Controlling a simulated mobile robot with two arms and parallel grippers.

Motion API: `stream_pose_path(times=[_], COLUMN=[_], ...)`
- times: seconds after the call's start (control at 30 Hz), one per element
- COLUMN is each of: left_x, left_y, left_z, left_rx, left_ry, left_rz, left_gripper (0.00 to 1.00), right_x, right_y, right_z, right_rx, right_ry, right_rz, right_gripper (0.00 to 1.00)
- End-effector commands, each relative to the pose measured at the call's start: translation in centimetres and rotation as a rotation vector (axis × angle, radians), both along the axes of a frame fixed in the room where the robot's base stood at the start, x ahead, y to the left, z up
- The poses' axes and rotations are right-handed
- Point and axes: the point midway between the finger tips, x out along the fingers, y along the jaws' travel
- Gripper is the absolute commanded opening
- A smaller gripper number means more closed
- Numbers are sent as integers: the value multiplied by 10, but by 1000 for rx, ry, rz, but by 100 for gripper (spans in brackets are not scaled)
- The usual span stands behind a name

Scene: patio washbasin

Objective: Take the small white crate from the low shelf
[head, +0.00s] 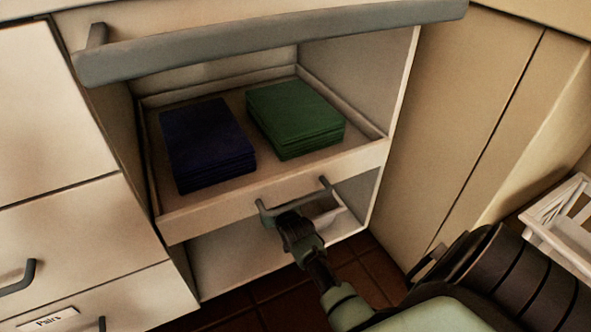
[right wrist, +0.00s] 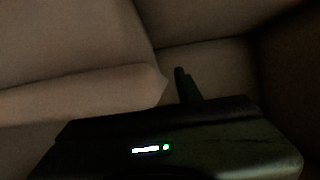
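A pale edge with a dark opening (head: 332,213) shows in the low space under the pull-out tray, partly hidden by the tray front and my gripper; I cannot tell if it is the small white crate. My right gripper (head: 292,222) overlaps the tray's handle (head: 328,190) in the head view; whether it touches the handle is unclear. In the dark right wrist view one finger (right wrist: 187,86) shows against pale panels, and no crate can be made out. My left gripper is not in view.
The pull-out tray (head: 270,186) holds dark blue (head: 207,143) and green (head: 295,115) folded stacks. A grey bar handle (head: 270,40) crosses above. Drawers (head: 80,225) stand at left. A white slatted object (head: 562,222) is at the right edge. Tiled floor (head: 275,290) lies below.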

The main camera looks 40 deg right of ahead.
Motion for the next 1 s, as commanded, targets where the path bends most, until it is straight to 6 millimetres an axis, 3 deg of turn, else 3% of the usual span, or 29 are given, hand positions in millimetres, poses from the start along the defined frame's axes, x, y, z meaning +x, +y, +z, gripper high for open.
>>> stream_pose_path(times=[0.03,0.1,1.0], left_x=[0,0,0], left_y=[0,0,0], left_z=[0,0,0], left_rx=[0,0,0], left_ry=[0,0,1], left_rz=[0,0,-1], left_gripper=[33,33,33], right_x=[0,0,0], right_y=[0,0,1], right_z=[0,0,-1], right_rx=[0,0,3], right_ry=[0,0,-1], right_rz=[0,0,0], right_gripper=[17,0,0])
